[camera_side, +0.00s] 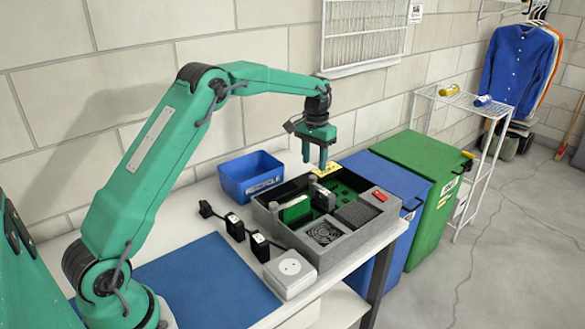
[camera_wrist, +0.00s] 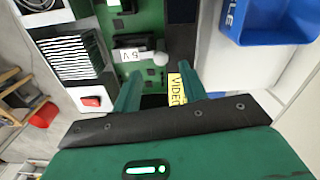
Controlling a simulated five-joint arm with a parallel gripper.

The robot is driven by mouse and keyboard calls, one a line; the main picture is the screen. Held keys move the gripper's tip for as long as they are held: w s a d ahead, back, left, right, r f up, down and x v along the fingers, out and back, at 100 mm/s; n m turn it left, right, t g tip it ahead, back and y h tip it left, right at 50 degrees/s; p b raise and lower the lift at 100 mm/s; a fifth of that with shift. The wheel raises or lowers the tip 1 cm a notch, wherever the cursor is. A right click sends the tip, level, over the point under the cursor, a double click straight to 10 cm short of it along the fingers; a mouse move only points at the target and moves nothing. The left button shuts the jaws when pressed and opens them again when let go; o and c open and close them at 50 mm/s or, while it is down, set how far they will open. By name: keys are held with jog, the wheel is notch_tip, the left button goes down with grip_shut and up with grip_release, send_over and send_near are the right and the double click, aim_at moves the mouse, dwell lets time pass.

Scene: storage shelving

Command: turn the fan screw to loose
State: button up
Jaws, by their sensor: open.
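The grey open case (camera_side: 320,262) stands on the white table. Its round black fan (camera_side: 323,233) sits in the near front corner; only its edge shows at the top left of the wrist view (camera_wrist: 36,4). I cannot make out the fan screw in either view. My gripper (camera_side: 314,163) points down above the far side of the case, well away from the fan. Its two green fingers are apart with nothing held between them; they also show in the wrist view (camera_wrist: 161,85). A yellow label reading VIDEO (camera_wrist: 177,90) lies below the fingers.
Inside the case are a green board (camera_side: 296,210), a finned block (camera_wrist: 72,57) and a red part (camera_wrist: 90,101). A blue RECYCLE bin (camera_side: 251,177) stands behind. Black plugs (camera_side: 235,226) and a white box (camera_side: 290,273) lie beside the case. A blue mat (camera_side: 205,285) is bare.

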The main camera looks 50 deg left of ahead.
aim_at(313, 177)
jog(key=shift+f, duration=2.3)
grip_shut()
